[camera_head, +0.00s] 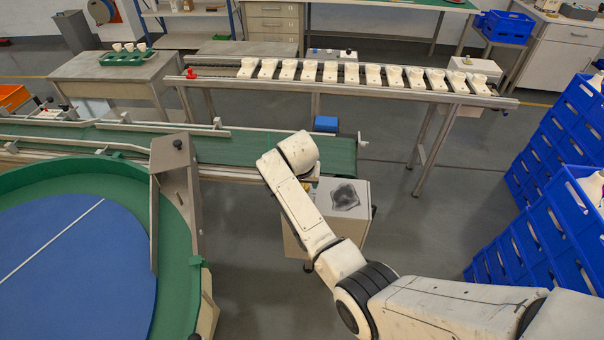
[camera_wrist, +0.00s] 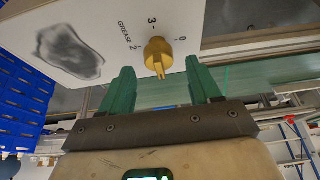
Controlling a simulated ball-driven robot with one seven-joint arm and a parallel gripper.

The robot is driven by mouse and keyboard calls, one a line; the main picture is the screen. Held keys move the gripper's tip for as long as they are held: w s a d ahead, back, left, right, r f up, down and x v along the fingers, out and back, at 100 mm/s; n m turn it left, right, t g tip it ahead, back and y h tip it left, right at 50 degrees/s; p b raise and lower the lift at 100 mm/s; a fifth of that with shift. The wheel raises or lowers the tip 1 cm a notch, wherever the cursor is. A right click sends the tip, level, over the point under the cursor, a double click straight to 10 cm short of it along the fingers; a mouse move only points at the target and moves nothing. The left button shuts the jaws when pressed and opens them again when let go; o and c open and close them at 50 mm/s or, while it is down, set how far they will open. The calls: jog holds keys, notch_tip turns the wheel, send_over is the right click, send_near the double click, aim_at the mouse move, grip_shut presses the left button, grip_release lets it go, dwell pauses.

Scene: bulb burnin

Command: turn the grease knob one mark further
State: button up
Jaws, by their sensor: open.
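The grease knob (camera_wrist: 158,54) is a small brass-yellow knob on a white box face. It shows in the wrist view with the printed word GREASE and marks 0, 2 and 3 around it. A narrow part of it extends toward the bottom of the picture; I cannot tell for sure which mark it indicates. My gripper (camera_wrist: 162,78) is open, its two green fingers on either side of the knob's line, with visible gaps to the knob.
A green-rimmed blue turntable (camera_head: 60,260) lies at left. Stacked blue crates (camera_head: 560,130) stand at right. A rack (camera_head: 350,88) of white pieces is behind.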

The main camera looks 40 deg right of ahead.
jog(key=v, duration=0.9)
dwell(0.3)
jog(key=s+a+f+n+y, duration=0.1)
jog(key=s+a+f+n, duration=0.2)
jog(key=s, duration=0.7)
jog(key=s+a+f+n+g+y, duration=0.1)
jog(key=s+a+f+n, duration=0.2)
jog(key=s+a, duration=0.3)
jog(key=s+a+f+n+y, duration=0.1)
jog(key=s+a+f+n, duration=0.2)
jog(key=s, duration=1.3)
jog(key=shift+a+n+g, duration=0.4)
jog(key=shift+a, duration=0.6)
